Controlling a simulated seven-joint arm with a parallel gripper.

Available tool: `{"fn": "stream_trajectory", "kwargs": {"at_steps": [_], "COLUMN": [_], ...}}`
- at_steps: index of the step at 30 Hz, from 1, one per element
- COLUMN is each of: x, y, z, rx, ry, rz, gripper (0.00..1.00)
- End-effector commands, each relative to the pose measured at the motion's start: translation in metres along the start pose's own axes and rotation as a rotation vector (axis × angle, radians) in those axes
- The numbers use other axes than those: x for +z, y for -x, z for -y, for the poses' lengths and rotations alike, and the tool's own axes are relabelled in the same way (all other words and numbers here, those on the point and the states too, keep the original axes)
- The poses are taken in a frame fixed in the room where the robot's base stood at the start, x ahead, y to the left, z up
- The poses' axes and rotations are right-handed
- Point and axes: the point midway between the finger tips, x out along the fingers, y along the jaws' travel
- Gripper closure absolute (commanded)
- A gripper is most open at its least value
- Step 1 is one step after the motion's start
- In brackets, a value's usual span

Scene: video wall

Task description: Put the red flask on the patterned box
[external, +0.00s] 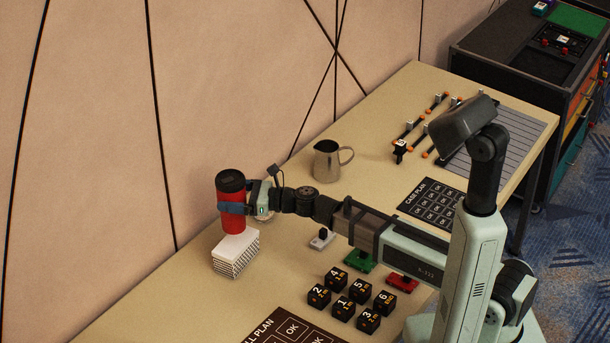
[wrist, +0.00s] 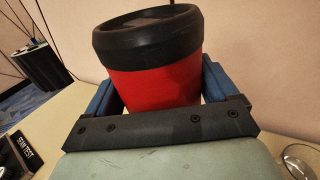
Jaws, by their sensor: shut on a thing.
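The red flask (external: 231,215) with a black lid is upright at the left of the table in the external view. My gripper (external: 232,208) is shut on it, with blue fingers on either side of its body. In the wrist view the red flask (wrist: 155,85) fills the middle, between the blue fingers of my gripper (wrist: 155,88). The patterned box (external: 235,262), with a white top and striped sides, is right below the flask. The flask's base is at the box's top; I cannot tell whether they touch. The box is not visible in the wrist view.
A metal pitcher (external: 328,162) stands behind my arm. Several black numbered cubes (external: 342,308) and green (external: 359,261) and red (external: 401,279) pieces lie nearer the front. A dark panel (external: 290,331) lies at the front edge. The wall runs close behind the box.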

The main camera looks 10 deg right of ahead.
Motion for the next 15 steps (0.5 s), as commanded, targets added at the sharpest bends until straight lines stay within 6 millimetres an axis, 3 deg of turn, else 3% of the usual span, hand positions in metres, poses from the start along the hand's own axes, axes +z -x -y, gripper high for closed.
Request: {"fn": "stream_trajectory", "kwargs": {"at_steps": [7,15], "x": [-0.013,-0.043], "y": [0.0,0.0], "z": [0.0,0.0], "rx": [0.0,0.0], "ry": [-0.001,-0.002], "rz": [0.0,0.0], "gripper": [0.52,0.52]}}
